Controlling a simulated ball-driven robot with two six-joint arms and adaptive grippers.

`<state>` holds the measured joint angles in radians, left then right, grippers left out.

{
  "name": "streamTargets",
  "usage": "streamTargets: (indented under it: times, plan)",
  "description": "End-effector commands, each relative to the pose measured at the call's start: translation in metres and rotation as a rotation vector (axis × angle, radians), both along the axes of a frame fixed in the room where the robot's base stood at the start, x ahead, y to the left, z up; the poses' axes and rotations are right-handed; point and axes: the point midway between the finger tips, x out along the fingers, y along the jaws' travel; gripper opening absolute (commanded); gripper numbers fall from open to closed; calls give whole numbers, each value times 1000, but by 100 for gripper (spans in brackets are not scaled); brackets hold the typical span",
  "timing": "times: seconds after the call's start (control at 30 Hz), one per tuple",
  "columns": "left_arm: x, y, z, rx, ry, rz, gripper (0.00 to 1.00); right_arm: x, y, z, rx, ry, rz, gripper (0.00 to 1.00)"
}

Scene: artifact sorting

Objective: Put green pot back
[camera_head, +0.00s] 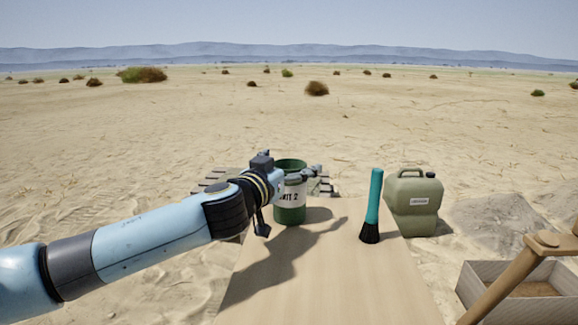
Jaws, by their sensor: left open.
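The green pot (290,213) stands upright at the far end of the wooden table, with a white label reading roughly "UNIT 2". Its open top shows a dark green inside. My left gripper (297,178) is open at the upper part of the pot, and the wrist covers the pot's left side. Grey gripper parts show across its front and right side; I cannot tell whether they touch it. My right gripper is not in view.
A teal-handled brush (374,200) stands upright, black bristles down, right of the pot. An olive jerrycan (412,205) is behind it. A slatted pallet (213,180) lies behind the pot. A sand-filled box (470,281) is at lower right. The near tabletop (330,290) is clear.

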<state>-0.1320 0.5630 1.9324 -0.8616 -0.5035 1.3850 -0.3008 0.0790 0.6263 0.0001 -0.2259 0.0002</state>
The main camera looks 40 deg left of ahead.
Motion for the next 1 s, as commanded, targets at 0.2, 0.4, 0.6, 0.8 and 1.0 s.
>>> streamTargets:
  times: [0.2,0.4,0.6,0.8,1.0]
  plan:
    - [-1,0,6,0,0,0,97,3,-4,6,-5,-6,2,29]
    - [-38,-12,1,1,4,-3,97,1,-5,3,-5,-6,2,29]
    - [-81,-26,2,1,4,-2,97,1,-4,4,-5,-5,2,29]
    - [-108,-34,2,0,2,0,97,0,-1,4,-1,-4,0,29]
    - [-115,-36,3,-1,-1,1,97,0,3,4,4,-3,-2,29]
